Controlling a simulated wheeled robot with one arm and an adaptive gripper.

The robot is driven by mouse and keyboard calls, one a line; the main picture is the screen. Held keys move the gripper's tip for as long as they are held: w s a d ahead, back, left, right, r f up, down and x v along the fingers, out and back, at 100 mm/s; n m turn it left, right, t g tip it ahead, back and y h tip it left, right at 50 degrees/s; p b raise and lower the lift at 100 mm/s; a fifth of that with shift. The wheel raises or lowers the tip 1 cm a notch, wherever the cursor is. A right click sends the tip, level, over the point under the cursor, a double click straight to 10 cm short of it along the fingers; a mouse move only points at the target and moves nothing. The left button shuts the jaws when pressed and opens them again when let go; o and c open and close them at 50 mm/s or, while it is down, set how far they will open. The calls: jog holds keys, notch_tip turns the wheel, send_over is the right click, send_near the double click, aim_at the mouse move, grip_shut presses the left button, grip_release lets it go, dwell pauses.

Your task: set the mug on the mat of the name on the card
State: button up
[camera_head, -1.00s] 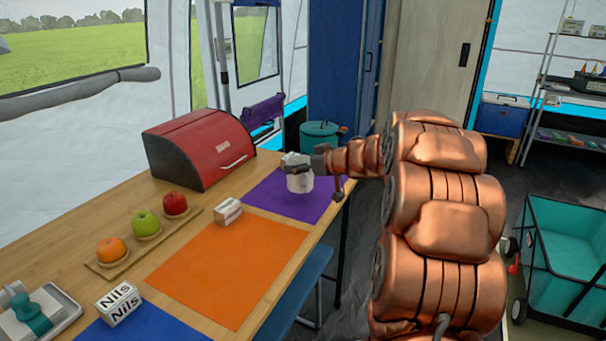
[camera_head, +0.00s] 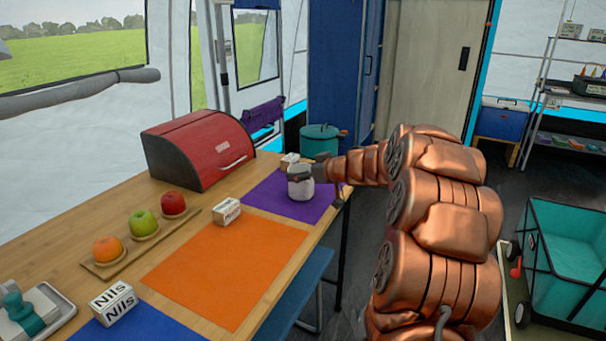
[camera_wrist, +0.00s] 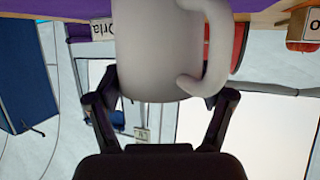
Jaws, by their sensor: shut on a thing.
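A white mug (camera_head: 301,188) is in my gripper (camera_head: 312,172) at the purple mat (camera_head: 268,190) on the table's far end. In the wrist view, the mug (camera_wrist: 160,50) sits between the fingers of my gripper (camera_wrist: 160,95), with its handle to the right. I cannot tell whether its base touches the mat. An orange mat (camera_head: 225,265) has a block (camera_head: 227,211) with an unclear name. I cannot make out a separate card.
A red bread box (camera_head: 198,150) stands at the back of the table. A wooden board (camera_head: 122,256) holds an orange and two apples. A tray (camera_head: 58,303) with a teal-handled item is at the near left. The orange mat is bare.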

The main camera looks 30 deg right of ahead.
jog(key=shift+f, duration=0.15)
jog(key=o, duration=1.3)
jog(key=shift+s+r, duration=0.15)
jog(key=shift+r, duration=0.15)
jog(key=p+v, duration=0.3)
jog(key=v, duration=0.8)
jog(key=shift+s+d, duration=0.1)
jog(key=shift+s, duration=0.2)
jog(key=shift+w, duration=0.1)
